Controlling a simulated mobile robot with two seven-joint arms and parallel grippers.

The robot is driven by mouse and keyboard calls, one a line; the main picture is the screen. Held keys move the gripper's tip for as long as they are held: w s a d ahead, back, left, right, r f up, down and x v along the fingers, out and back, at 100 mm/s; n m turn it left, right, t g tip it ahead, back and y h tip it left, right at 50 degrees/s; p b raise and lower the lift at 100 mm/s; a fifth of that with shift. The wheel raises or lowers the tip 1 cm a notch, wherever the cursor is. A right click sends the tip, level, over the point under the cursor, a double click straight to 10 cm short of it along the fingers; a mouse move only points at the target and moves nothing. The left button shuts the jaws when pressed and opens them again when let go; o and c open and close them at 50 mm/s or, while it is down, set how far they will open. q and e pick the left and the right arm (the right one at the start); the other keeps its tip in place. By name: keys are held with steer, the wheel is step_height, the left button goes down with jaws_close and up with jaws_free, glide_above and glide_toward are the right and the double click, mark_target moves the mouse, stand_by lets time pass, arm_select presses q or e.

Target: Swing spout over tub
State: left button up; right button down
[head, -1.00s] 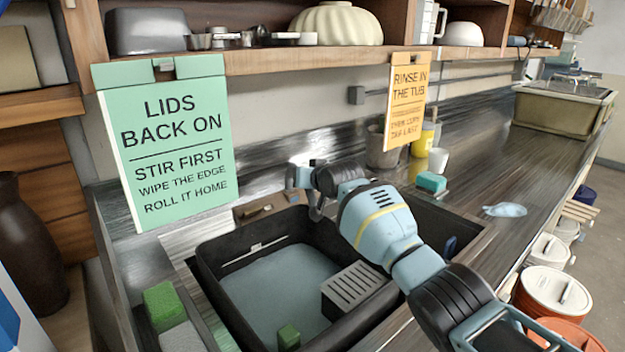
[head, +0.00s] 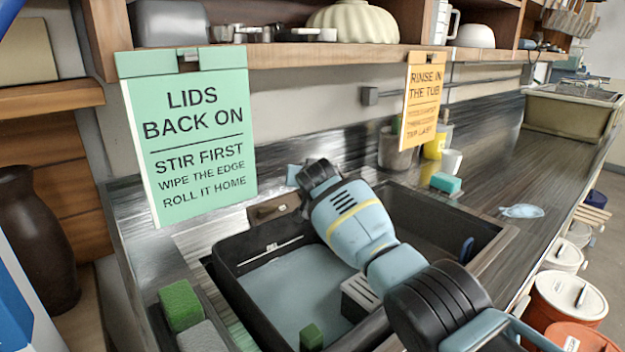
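A dark tub (head: 262,252) is set into the counter and holds pale grey-blue water. My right arm reaches in from the lower right across the tub. The dark wrist end of my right gripper (head: 318,178) is at the tub's back edge, near the wall. Its fingers are hidden behind the wrist, so I cannot tell whether they are open or shut. I cannot make out the spout; the area behind my wrist is covered. My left gripper is not in view.
A green block (head: 180,305) and a grey block (head: 203,337) sit left of the tub. A slatted grey box (head: 358,297) is inside it. Signs hang above.

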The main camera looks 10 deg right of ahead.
mark_target(310, 203)
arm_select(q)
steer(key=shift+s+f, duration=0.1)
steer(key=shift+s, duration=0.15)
arm_select(e)
steer(key=shift+a, duration=0.1)
steer(key=c, duration=1.3)
jaws_free()
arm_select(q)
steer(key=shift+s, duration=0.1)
arm_select(e)
steer(key=shift+o, duration=0.2)
steer(key=shift+s+r+p, duration=0.3)
steer(key=shift+p, duration=0.1)
steer(key=p+v, duration=0.3)
steer(key=v, duration=0.2)
steer(key=shift+r, duration=0.15)
steer(key=shift+s+a+r+p, duration=0.15)
steer(key=shift+s+p, duration=0.2)
steer(key=shift+s, duration=0.65)
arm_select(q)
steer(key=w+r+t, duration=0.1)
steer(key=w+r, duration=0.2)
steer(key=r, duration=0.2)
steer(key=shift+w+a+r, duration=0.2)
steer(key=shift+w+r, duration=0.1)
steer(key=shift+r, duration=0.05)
